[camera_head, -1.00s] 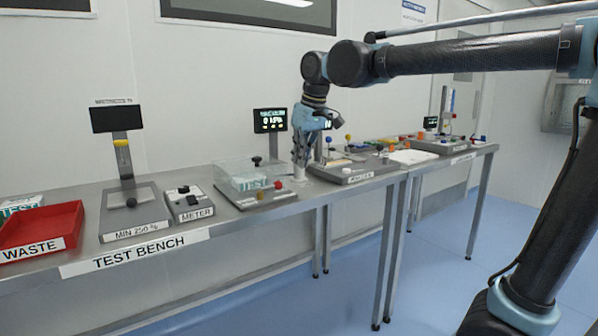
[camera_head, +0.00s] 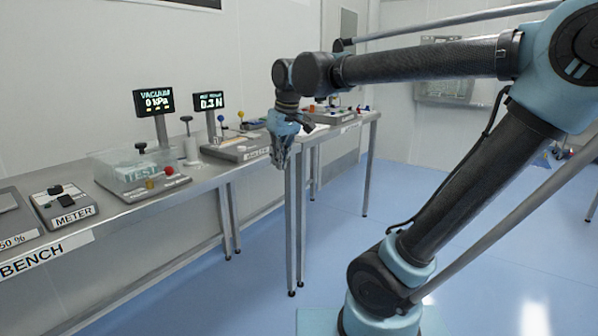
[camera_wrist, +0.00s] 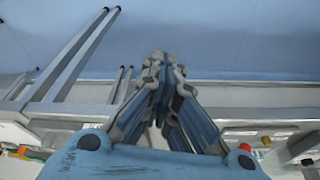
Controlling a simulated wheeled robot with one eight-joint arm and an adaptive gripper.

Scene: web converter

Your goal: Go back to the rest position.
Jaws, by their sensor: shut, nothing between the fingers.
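My gripper (camera_head: 281,163) hangs fingers down at the end of my arm, in front of the bench edge in the head view. Its fingers are together with nothing between them. In the wrist view my gripper (camera_wrist: 163,62) also shows shut, its fingertips meeting over the blue floor and the bench's front edge. In the head view the test bench (camera_head: 150,217) runs along the wall at the left. I cannot tell the exact gap between the gripper and the bench edge.
Metal bench legs (camera_head: 295,230) stand below. The blue floor (camera_head: 250,295) in front is clear.

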